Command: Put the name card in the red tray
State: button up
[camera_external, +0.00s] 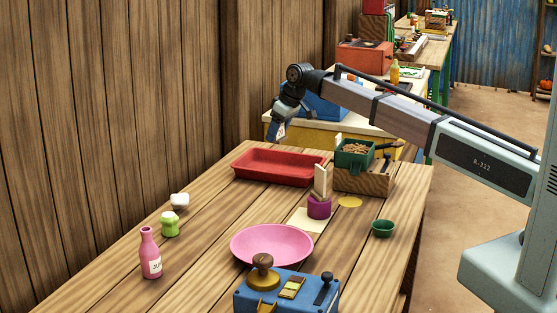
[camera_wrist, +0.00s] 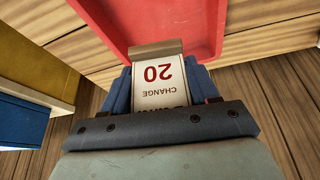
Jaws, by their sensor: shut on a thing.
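My gripper (camera_external: 279,134) is shut on a white card (camera_wrist: 158,92), which I take to be the name card. It has a brown top edge and red print, with "20" and "CHANGE" upside down in the wrist view; its lower part is hidden by my gripper (camera_wrist: 160,108). In the external view only a small pale bit of the card (camera_external: 282,131) shows between the fingers. The red tray (camera_external: 278,168) lies at the table's far end and looks empty. In the wrist view the tray (camera_wrist: 213,55) is beyond the card's top edge.
A green box on a wooden block (camera_external: 362,182) stands right of the tray. A pink bottle (camera_external: 150,255) stands at left. A yellow stand (camera_wrist: 40,60) is beyond the table.

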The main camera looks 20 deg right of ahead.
jog(key=shift+s+a+n, duration=0.1)
jog(key=shift+s+n, duration=0.05)
jog(key=shift+n, duration=0.55)
jog(key=shift+f, duration=5)
jog(key=shift+f, duration=0.15)
jog(key=o, duration=1.1)
jog(key=shift+c, duration=0.2)
jog(key=v, duration=1.2)
